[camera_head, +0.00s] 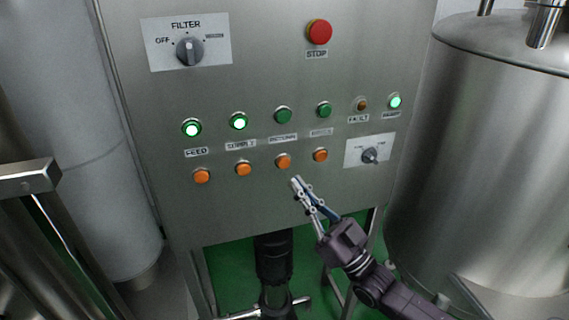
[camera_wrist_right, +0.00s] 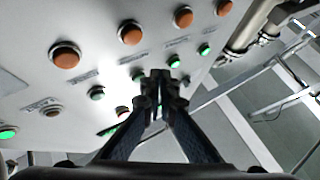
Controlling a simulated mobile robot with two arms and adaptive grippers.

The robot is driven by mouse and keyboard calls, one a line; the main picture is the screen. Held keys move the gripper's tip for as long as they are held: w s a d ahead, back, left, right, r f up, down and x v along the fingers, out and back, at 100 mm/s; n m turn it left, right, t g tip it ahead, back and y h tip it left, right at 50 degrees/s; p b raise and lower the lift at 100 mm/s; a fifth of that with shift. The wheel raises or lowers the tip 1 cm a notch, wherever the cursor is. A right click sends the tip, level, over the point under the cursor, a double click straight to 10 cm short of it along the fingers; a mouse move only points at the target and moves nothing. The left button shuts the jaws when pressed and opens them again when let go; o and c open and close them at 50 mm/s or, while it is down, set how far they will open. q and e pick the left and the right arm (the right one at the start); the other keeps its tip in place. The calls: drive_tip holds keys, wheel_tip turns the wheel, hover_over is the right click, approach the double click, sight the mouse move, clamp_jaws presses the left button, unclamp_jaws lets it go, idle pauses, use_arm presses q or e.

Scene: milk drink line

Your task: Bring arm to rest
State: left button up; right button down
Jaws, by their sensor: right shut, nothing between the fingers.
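My right gripper (camera_head: 296,183) is shut and empty. In the head view its tips are just below the lower row of orange buttons, near the third orange button (camera_head: 283,161); I cannot tell whether they touch the panel. In the right wrist view the closed fingertips (camera_wrist_right: 160,80) show in front of the panel, with nothing between them. My right arm comes in from the lower right. The steel control panel (camera_head: 240,85) fills the middle of the head view. My left gripper is not in view.
The panel carries a filter knob (camera_head: 189,51), a red stop button (camera_head: 319,32), green lamps (camera_head: 239,121) and a small selector (camera_head: 370,155). A large steel tank (camera_head: 485,150) stands close at the right. A pale column (camera_head: 75,130) stands at the left. Green floor (camera_head: 232,275) shows below.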

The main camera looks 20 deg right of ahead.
drive_tip(key=w+d+f+m+g+h, duration=0.2)
drive_tip(key=f+h, duration=0.2)
drive_tip(key=f, duration=0.8)
drive_tip(key=w+d+f+m+g+h, duration=0.15)
drive_tip(key=f+h, duration=0.25)
drive_tip(key=f, duration=0.8)
drive_tip(key=s+d+f+g+h, duration=0.25)
drive_tip(key=s+f, duration=0.25)
drive_tip(key=f, duration=0.7)
drive_tip(key=s+d+f+g+h, duration=0.1)
drive_tip(key=s+d+f+g, duration=0.3)
drive_tip(key=f, duration=0.8)
drive_tip(key=s+a+f+g, duration=0.1)
drive_tip(key=s+a+f, duration=0.1)
drive_tip(key=s+f, duration=0.7)
drive_tip(key=s+f+g, duration=0.3)
drive_tip(key=s+f, duration=0.2)
drive_tip(key=s, duration=0.6)
drive_tip(key=s+a+f+g+h, duration=0.1)
drive_tip(key=s+f+g, duration=0.2)
drive_tip(key=s, duration=0.8)
drive_tip(key=s+a+f+g+h, duration=0.1)
drive_tip(key=s+f+g, duration=0.2)
drive_tip(key=s+f, duration=0.4)
drive_tip(key=s+m, duration=0.1)
drive_tip(key=s, duration=0.4)
drive_tip(key=shift+f, duration=0.3)
